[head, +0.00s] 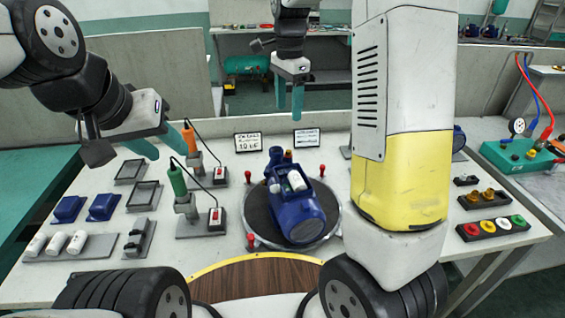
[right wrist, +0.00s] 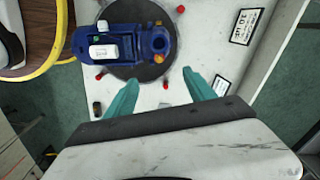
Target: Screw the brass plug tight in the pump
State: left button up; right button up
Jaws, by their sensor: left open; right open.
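The blue pump (head: 297,212) lies on a dark round turntable (head: 258,212) in the middle of the bench. In the right wrist view the pump (right wrist: 120,40) has a white block on top. A small brownish spot at its edge could be a brass plug; I cannot tell. Two brass-coloured pieces (head: 480,196) sit in a black holder on the right. My left gripper (head: 163,142) is open and empty above the bench's left part. My right gripper (head: 290,98) is open and empty, pointing down beyond the pump; its fingers (right wrist: 161,92) show apart beside the turntable.
Green and orange-handled screwdrivers (head: 177,180) stand in holders left of the pump. Blue parts (head: 103,207), white cylinders and black trays lie further left. Red posts ring the turntable. A rack of coloured caps (head: 492,228) and a green gauge box (head: 515,155) are on the right.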

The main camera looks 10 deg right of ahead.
aim_at(288, 151)
notch_tip(288, 151, down, 6)
jog(key=m, duration=0.2)
jog(key=shift+f+m, duration=0.1)
jog(key=shift+m, duration=0.2)
jog(key=shift+f, duration=2.4)
jog(key=shift+f, duration=0.2)
jog(key=shift+f, duration=0.7)
jog(key=shift+c, duration=0.3)
grip_shut()
jog(key=c, duration=0.5)
grip_release()
jog(key=shift+c, duration=0.2)
